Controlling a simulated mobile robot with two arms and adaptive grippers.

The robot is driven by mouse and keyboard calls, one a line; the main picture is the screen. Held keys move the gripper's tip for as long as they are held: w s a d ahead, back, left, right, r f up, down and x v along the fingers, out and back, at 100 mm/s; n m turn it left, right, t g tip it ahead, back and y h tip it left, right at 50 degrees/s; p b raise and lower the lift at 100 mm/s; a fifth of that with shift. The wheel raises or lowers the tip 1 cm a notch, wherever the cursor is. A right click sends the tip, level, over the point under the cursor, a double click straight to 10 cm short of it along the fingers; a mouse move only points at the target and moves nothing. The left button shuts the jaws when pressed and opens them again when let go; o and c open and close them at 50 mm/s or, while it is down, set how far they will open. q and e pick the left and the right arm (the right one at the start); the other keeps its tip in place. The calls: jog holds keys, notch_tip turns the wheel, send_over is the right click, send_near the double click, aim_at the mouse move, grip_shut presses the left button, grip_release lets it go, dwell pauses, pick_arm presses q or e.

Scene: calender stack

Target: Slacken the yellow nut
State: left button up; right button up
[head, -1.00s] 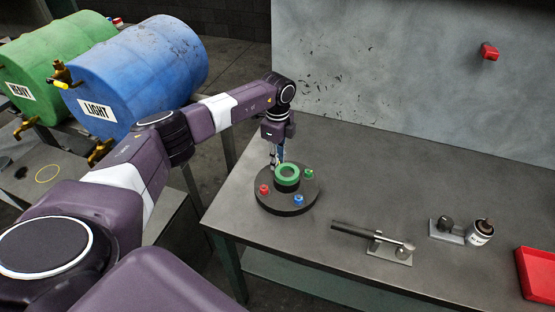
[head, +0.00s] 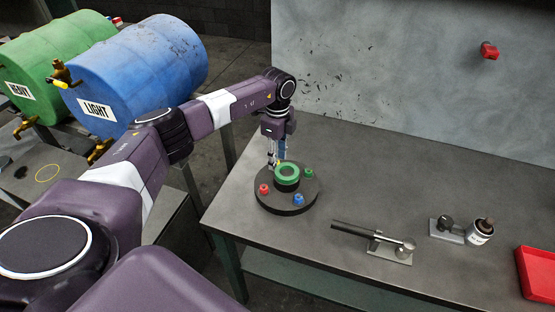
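A dark round plate (head: 285,208) stands on the bench and bears a green ring (head: 288,170) on a dark hub at its middle. Around the hub sit a red nut (head: 264,189), a blue nut (head: 298,199) and a green nut (head: 308,174). No yellow nut shows; the plate's far left part is hidden behind my gripper and the hub. My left gripper (head: 273,164) points down at that far left side, close to the plate. Its fingers are too small to tell whether they are open or hold anything. My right gripper is out of view.
A tool with a long dark handle (head: 352,231) rests on a metal holder (head: 390,250). Blue (head: 140,70) and green (head: 55,55) drums lie at the left. The front middle bench is clear.

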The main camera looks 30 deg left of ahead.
pick_arm(q)
notch_tip(320, 180, up, 11)
dwell(0.3)
dwell(0.4)
